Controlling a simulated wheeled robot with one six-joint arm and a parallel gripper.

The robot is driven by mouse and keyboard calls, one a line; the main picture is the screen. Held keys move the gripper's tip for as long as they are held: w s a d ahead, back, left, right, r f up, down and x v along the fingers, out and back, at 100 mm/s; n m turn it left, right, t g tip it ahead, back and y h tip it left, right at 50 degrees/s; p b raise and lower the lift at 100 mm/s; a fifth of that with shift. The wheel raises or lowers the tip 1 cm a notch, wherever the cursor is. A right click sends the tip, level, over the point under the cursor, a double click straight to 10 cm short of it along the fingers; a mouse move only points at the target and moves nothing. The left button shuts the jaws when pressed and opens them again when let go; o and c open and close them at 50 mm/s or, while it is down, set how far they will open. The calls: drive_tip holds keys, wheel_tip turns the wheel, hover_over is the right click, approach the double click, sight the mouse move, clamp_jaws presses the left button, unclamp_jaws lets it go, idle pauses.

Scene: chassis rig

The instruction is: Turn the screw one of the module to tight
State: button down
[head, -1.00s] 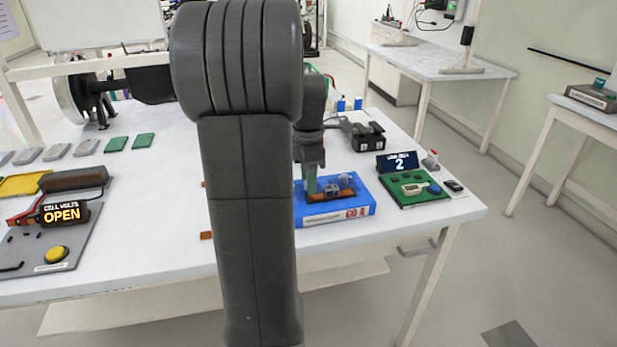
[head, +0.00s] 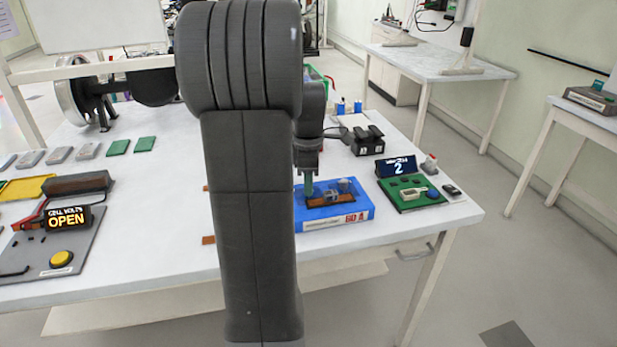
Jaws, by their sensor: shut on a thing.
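The module (head: 333,193) is a small brown-orange board with grey parts, in the recess of a blue fixture (head: 352,212) on the white bench. My gripper (head: 309,188) points down at the left end of the module. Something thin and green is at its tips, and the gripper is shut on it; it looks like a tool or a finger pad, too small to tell. Its lower end is at or just above the board. The screw heads are too small to make out, and my arm hides the fixture's left edge.
A green board with a display reading 2 (head: 397,166) stands right of the fixture. A black device (head: 367,140) is behind it. A panel showing OPEN (head: 67,218) with a yellow button lies at left. Grey and green blocks (head: 118,147) lie at the back left.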

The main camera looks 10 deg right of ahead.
drive_tip(key=m+p, duration=0.2)
drive_tip(key=m, duration=0.2)
drive_tip(key=shift+r+m, duration=0.15)
drive_tip(key=shift+m, duration=0.15)
drive_tip(key=m+p, duration=0.2)
drive_tip(key=m, duration=0.1)
drive_tip(key=shift+m, duration=0.3)
drive_tip(key=m+p, duration=0.1)
drive_tip(key=m, duration=0.3)
drive_tip(key=shift+m, duration=0.3)
drive_tip(key=m+p, duration=0.1)
drive_tip(key=m, duration=0.2)
drive_tip(key=shift+m, duration=0.3)
drive_tip(key=m+p, duration=0.1)
drive_tip(key=m, duration=0.7)
drive_tip(key=shift+p, duration=0.4)
drive_tip(key=m, duration=0.4)
drive_tip(key=shift+m, duration=0.3)
drive_tip(key=shift+m+p, duration=0.35)
drive_tip(key=shift+m, duration=1.35)
